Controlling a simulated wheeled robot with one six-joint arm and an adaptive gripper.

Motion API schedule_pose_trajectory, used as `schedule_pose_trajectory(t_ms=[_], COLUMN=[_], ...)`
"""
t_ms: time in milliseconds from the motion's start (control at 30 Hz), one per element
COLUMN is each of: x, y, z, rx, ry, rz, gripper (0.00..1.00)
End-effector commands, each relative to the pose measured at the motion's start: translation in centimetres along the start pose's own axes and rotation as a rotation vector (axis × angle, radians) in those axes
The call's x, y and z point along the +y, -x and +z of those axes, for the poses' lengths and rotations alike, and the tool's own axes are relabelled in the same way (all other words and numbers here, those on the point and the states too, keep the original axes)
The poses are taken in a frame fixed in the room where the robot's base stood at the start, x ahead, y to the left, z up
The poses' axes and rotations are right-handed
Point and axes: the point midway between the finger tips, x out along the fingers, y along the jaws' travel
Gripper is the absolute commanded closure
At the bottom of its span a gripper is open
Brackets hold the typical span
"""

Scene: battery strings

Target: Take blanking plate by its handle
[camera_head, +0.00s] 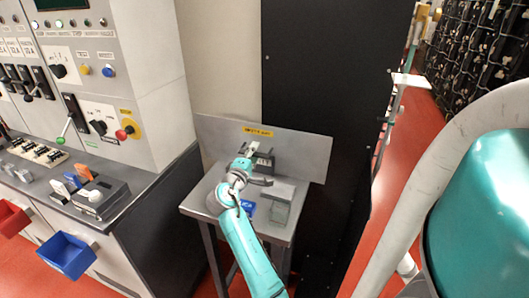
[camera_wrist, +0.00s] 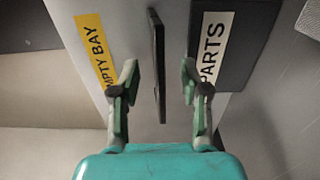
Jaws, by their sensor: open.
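A thin dark upright piece (camera_wrist: 158,65), which looks like the blanking plate or its handle seen nearly edge-on, stands between the fingers of my gripper (camera_wrist: 160,78) in the wrist view. The fingers are open, one on each side of it, with a visible gap on both sides. I cannot tell the handle apart from the plate. In the head view my gripper (camera_head: 262,167) is over the back of a small grey table (camera_head: 192,203), and the plate cannot be clearly made out there.
A dark box with a PARTS label (camera_wrist: 212,46) is right of the fingers. A grey panel with a yellow EMPTY BAY label (camera_head: 258,132) stands behind the table. A grey block (camera_head: 280,213) and a blue item (camera_head: 248,209) lie on the table. A control cabinet (camera_head: 150,100) is left.

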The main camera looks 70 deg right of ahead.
Motion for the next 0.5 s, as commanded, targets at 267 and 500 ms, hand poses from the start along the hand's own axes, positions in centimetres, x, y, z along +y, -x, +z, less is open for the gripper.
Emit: schedule_pose_trajectory(t_ms=[267,500], x=[0.00,0.00], y=[-0.37,-0.67], z=[0.00,0.00], rx=[0.000,0.000], ry=[0.000,0.000], rz=[0.000,0.000], gripper=[0.54,0.54])
